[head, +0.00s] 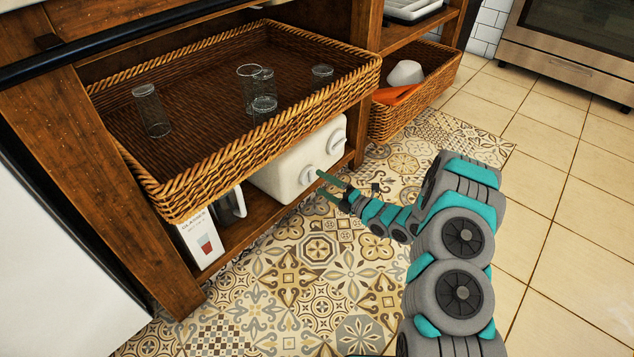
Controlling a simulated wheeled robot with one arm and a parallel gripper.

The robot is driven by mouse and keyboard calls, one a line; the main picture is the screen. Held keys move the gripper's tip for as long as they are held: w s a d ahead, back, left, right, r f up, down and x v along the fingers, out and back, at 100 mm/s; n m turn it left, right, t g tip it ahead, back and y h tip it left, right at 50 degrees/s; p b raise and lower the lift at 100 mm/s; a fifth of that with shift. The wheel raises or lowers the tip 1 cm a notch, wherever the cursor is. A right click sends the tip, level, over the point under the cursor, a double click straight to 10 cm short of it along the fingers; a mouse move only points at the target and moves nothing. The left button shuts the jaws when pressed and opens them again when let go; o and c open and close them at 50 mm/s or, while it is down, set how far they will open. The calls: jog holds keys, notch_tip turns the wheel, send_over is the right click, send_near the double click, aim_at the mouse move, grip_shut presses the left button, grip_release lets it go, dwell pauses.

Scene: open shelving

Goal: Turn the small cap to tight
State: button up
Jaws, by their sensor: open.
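A white container (287,172) lies on the lower shelf, under the wicker tray. Two round white caps face out from its front: one at the upper right (337,141) and one lower, at the left (308,175). They look close in size, so I cannot tell for sure which is the small cap. Whether either is tight does not show. My gripper (323,185) is open, its two thin green fingers pointing left at the container. The fingertips are just right of and below the lower cap; I see nothing between them, and contact cannot be told.
The wicker tray (196,190) overhangs the container and holds several glasses. A glasses box (203,240) and a dark item (231,205) stand left of the container. Another basket (413,113) with a white bowl (405,73) is at the right. The tiled floor (560,235) at the right is clear.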

aim_at(309, 176)
jog(key=shift+x, duration=1.45)
jog(key=c, duration=1.4)
